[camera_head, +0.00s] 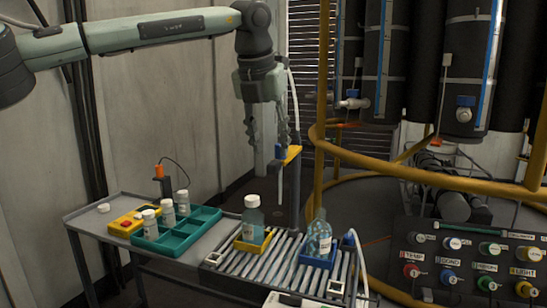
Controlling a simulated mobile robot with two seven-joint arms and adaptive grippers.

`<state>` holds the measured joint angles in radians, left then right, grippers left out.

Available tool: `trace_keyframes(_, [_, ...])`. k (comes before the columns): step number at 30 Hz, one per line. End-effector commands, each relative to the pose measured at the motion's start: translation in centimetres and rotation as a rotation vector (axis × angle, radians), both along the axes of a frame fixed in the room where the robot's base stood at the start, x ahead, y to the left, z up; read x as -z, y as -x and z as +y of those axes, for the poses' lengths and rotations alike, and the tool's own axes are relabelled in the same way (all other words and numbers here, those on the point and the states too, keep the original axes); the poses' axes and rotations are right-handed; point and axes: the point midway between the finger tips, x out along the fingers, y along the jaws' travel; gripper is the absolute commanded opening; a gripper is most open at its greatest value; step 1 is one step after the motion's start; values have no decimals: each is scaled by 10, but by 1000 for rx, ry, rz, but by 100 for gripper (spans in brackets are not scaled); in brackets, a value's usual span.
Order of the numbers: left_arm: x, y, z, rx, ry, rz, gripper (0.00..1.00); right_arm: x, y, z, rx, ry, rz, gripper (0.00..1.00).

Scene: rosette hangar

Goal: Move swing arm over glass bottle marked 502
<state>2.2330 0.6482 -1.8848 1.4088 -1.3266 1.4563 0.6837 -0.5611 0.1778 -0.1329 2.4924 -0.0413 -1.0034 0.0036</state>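What looks like the swing arm, with a yellow part (290,154), is behind and beside my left gripper (266,165). That gripper points down above and behind the bottles. Whether it is open, or touches the swing arm, is unclear. My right gripper is not in view.
A green tray (205,222) with several white-capped vials and a yellow box with a red button (126,224) are on the grey bench at left. A yellow rail (430,178) curves across the right. A control panel (470,262) stands at lower right.

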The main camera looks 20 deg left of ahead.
Motion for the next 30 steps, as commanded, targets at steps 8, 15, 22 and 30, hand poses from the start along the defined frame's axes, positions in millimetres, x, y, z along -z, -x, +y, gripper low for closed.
trace_keyframes(8, [34,-14,-1,2,1,0,40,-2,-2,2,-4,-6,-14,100])
trace_keyframes(15, [39,-16,-2,2,2,-1,40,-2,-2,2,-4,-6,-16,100])
trace_keyframes(22, [39,-16,-2,2,2,-1,25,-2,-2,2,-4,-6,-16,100])
trace_keyframes(30, [39,-16,-2,2,2,-1,0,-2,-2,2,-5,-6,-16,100])
